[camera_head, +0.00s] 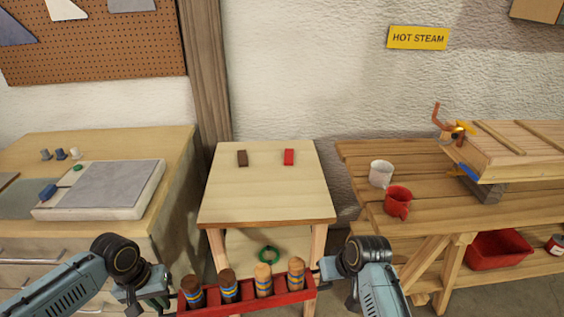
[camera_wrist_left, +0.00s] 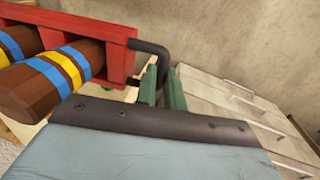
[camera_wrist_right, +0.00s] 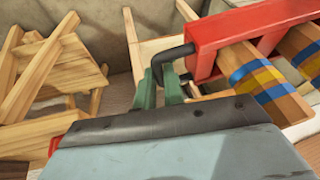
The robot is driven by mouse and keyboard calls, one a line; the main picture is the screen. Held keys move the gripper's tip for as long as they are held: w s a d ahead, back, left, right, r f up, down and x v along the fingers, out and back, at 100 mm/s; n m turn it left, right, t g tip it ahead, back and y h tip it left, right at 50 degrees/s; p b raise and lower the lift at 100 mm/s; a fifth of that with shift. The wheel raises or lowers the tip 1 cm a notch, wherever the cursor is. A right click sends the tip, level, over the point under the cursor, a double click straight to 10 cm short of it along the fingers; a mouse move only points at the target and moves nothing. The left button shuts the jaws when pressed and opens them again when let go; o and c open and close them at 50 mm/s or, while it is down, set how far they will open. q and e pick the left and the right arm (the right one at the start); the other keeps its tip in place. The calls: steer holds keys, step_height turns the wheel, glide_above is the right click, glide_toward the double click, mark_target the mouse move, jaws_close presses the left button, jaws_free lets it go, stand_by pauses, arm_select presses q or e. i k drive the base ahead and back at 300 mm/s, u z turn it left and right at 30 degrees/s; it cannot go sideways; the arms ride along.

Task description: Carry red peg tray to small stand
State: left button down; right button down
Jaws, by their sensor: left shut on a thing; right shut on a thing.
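The red peg tray (camera_head: 252,303) is at the bottom middle of the head view, in front of the small stand (camera_head: 265,190). It holds several wooden pegs with blue and yellow bands, two dark brown and two light. My left gripper (camera_head: 165,300) is shut on the black handle (camera_wrist_left: 152,52) at the tray's left end. My right gripper (camera_head: 324,273) is shut on the handle (camera_wrist_right: 172,58) at its right end. The tray looks slightly higher at its right end in the head view. The stand's top carries a dark brown block (camera_head: 242,158) and a red block (camera_head: 289,157) near its back edge.
A drawer cabinet (camera_head: 120,145) with a grey-topped board (camera_head: 105,187) stands left of the stand. A slatted bench (camera_head: 435,215) with a white mug (camera_head: 381,173) and a red mug (camera_head: 397,201) stands right. The stand's front top is clear. A green ring (camera_head: 269,254) is on its lower shelf.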

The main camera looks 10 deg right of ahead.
mark_target(267, 189)
steer(key=z, duration=0.2)
steer(key=i, duration=1.4)
steer(key=z, duration=0.05)
